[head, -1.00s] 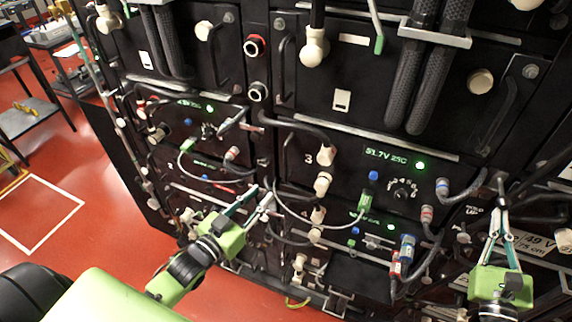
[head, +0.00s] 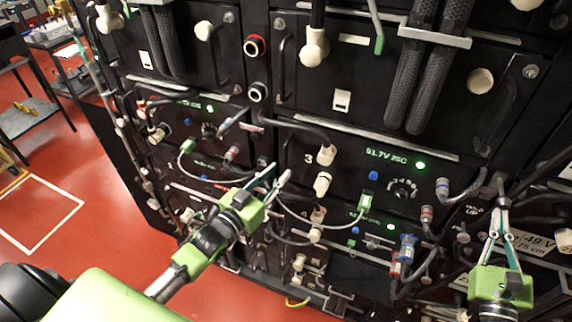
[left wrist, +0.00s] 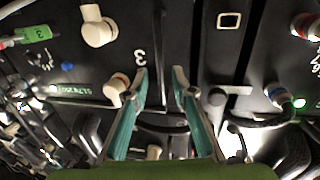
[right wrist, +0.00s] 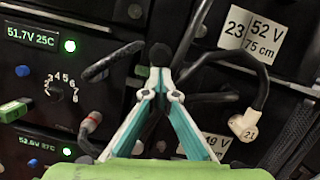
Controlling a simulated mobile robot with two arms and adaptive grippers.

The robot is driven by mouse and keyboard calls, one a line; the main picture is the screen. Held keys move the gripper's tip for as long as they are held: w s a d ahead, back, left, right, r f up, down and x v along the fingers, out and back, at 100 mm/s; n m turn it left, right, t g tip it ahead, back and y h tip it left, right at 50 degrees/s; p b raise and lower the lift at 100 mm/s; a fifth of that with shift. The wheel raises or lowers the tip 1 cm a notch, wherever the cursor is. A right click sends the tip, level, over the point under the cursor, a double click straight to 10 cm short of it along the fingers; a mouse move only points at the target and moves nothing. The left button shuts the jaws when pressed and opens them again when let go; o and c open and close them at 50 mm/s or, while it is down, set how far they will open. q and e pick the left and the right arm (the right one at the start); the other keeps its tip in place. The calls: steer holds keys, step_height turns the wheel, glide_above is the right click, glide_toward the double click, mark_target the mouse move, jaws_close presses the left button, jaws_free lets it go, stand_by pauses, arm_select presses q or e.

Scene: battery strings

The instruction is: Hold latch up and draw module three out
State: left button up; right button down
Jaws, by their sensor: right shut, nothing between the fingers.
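Module three (head: 345,165) is the black rack unit marked "3", with a green-lit 51.7V 25C readout. Its marking also shows upside down in the left wrist view (left wrist: 139,56). My left gripper (head: 280,175) is open and empty in front of the module's left edge. In the left wrist view a grey T-shaped piece (left wrist: 229,91), perhaps the latch, lies just right of the fingers, apart from them. My right gripper (head: 502,204) is shut and empty right of the module. In the right wrist view its tips meet just below a dark knob (right wrist: 160,54); contact is unclear.
Cables and plugs hang across the fronts, including a green plug (head: 367,203) and a grey cable (head: 300,222) near my left gripper. Thick ribbed hoses (head: 415,85) run above. A white plug (right wrist: 245,126) sits right of my right gripper. Red floor (head: 110,215) is open at left.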

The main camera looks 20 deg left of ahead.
mark_target(286, 165)
arm_select(q)
steer(key=shift+w+d, duration=0.25)
steer(key=shift+w, duration=0.95)
steer(key=shift+w+d, duration=0.25)
steer(key=shift+w, duration=0.9)
jaws_close()
